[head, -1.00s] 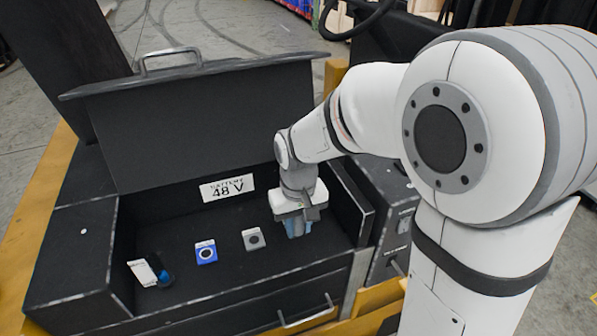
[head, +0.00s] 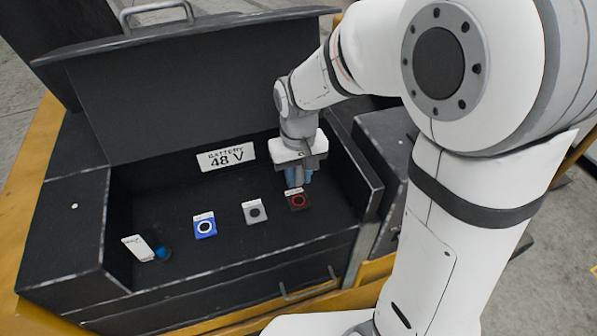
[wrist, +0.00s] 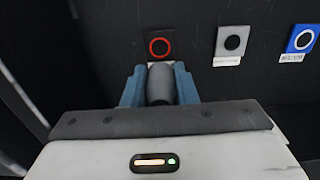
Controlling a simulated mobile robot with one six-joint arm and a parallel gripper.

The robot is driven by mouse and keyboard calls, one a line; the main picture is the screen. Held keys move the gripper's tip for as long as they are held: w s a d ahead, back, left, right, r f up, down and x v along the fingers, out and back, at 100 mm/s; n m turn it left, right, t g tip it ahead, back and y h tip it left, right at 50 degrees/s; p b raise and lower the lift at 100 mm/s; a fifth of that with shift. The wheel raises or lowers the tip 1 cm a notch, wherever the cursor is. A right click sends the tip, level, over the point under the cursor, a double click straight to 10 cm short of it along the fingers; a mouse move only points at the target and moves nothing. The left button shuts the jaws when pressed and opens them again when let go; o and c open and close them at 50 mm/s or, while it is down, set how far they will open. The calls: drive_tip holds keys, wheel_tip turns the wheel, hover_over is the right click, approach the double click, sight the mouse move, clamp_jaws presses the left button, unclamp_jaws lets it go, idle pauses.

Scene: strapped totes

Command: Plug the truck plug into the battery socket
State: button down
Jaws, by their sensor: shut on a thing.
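My gripper (head: 297,180) has blue fingers and hangs over the right part of the open black battery box (head: 150,205). In the wrist view the fingers are shut on a dark grey cylinder, the truck plug (wrist: 160,85); in the head view the fingers hide it. A dark plate with a red ring (head: 298,201) lies just in front of the gripper; it also shows in the wrist view (wrist: 159,46), beyond the plug's end and apart from it in the picture. A grey plate with a black disc (head: 255,212) and a blue ringed plate (head: 204,226) lie further left.
The raised lid (head: 200,95) stands behind the box floor, with a "BATTERY 48 V" sign (head: 226,157) below it. A white tag beside a blue-ended part (head: 160,253) is at the far left. The box's right wall (head: 355,170) is close to my gripper.

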sight(300, 202)
drive_tip(key=shift+f+b, duration=1.75)
drive_tip(key=shift+f, duration=0.85)
drive_tip(key=shift+s+d, duration=0.15)
drive_tip(key=shift+s, duration=0.15)
drive_tip(key=shift+f+b, duration=0.55)
drive_tip(key=c, duration=1.1)
unclamp_jaws()
wheel_tip(300, 202, up, 8)
drive_tip(key=shift+f+b, duration=0.1)
drive_tip(key=shift+b, duration=0.2)
